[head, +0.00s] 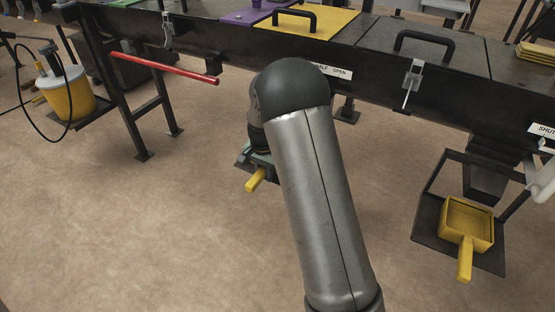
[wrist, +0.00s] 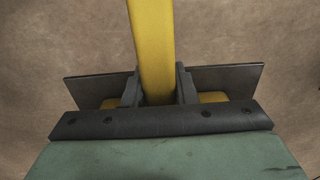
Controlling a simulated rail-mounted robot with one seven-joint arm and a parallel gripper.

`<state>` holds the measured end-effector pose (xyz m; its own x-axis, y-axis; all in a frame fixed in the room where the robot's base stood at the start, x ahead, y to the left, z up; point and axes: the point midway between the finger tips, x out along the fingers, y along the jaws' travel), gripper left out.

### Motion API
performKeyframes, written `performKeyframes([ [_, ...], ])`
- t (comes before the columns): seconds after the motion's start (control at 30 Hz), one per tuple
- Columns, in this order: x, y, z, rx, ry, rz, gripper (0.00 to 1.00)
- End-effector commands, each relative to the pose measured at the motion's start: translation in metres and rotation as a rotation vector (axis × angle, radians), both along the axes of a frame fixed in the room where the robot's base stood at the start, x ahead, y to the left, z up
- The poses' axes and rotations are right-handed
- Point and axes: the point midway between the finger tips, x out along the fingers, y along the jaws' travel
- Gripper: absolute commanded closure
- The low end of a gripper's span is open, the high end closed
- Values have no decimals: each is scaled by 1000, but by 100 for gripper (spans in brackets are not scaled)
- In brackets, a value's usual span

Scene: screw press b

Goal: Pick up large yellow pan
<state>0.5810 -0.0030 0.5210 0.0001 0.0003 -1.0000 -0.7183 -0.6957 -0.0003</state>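A yellow pan sits mostly hidden under my gripper (head: 259,160), left of centre in the head view; only its handle (head: 255,181) sticks out toward the front. In the wrist view the yellow handle (wrist: 152,40) runs between the two fingers of my gripper (wrist: 159,88), which press close on both its sides. Yellow parts of the pan (wrist: 213,98) show beside the fingers. A second yellow pan (head: 467,222) stands on a dark plate at the right, its handle toward the front, clear of my gripper. I cannot tell which pan is larger.
A dark metal plate (wrist: 225,78) lies around the held pan. A long dark bench (head: 370,75) with coloured lids and black handles runs across the back. A red bar (head: 165,68) juts out at left. A yellow bucket (head: 66,95) stands at far left. The floor in front is clear.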

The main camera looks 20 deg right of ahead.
Motion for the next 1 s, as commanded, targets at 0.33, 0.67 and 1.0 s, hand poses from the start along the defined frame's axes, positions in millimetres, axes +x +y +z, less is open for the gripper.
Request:
performKeyframes([
  [0.33, 1, 0, 2, -1, -2, 0, 100],
  [0.67, 1, 0, 33, -1, -5, 0, 100],
  [1.0, -44, -43, 38, 0, 0, -4, 100],
])
